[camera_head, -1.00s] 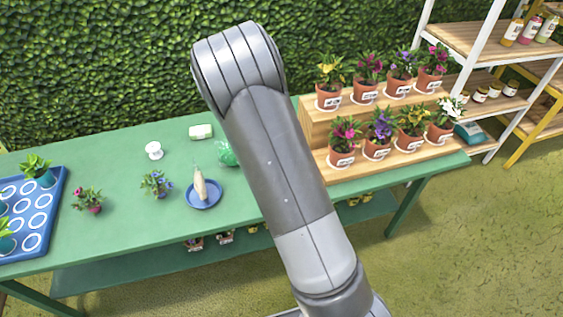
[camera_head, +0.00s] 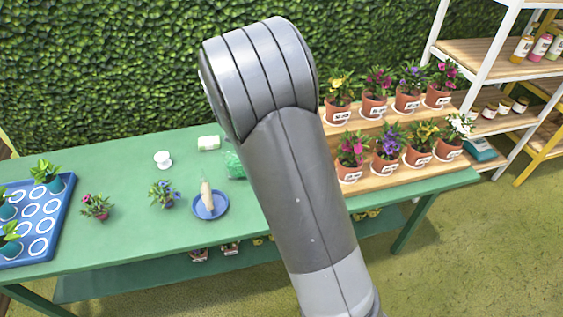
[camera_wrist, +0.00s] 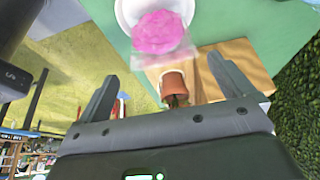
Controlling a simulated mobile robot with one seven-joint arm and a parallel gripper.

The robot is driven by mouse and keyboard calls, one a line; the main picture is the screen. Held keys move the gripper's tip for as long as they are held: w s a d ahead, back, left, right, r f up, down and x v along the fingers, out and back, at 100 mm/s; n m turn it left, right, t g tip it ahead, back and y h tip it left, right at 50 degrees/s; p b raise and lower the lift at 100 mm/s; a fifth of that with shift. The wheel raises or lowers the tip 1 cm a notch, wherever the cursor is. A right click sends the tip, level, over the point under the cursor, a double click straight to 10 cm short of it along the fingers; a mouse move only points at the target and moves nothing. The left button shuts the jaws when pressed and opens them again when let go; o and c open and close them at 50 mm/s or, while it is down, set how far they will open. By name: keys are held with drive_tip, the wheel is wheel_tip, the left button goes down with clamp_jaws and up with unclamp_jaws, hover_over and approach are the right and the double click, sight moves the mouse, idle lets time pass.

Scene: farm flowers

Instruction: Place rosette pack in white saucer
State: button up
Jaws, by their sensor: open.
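A pink rosette pack (camera_wrist: 158,33) in a clear bag shows at the top of the wrist view. It overlaps the white saucer (camera_wrist: 124,12), and its clear edge reaches past the rim toward my gripper. My gripper (camera_wrist: 164,68) is open, its two fingers spread and empty, apart from the pack. In the head view my arm covers the pack, this saucer and the gripper.
A wooden stand (camera_head: 375,178) with potted flowers is at the right of the green table (camera_head: 125,235). A terracotta pot (camera_wrist: 178,82) shows beyond my fingers. A blue saucer (camera_head: 222,210), a blue tray (camera_head: 60,205) and a green bag (camera_head: 235,165) are on the table.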

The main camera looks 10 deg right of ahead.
drive_tip(key=s+d+r+n+t+y, duration=0.1)
drive_tip(key=s+r+n+t+y, duration=0.25)
drive_tip(key=s+r+n, duration=0.8)
drive_tip(key=s+r+n+t, duration=0.1)
drive_tip(key=s+r+n, duration=0.2)
drive_tip(key=s, duration=0.5)
drive_tip(key=s+r+n+t, duration=0.1)
drive_tip(key=s+r+n, duration=0.2)
drive_tip(key=s, duration=0.5)
drive_tip(key=shift+s+a+r+y, duration=0.25)
drive_tip(key=shift+a+r+y, duration=0.15)
drive_tip(key=shift+r, duration=0.25)
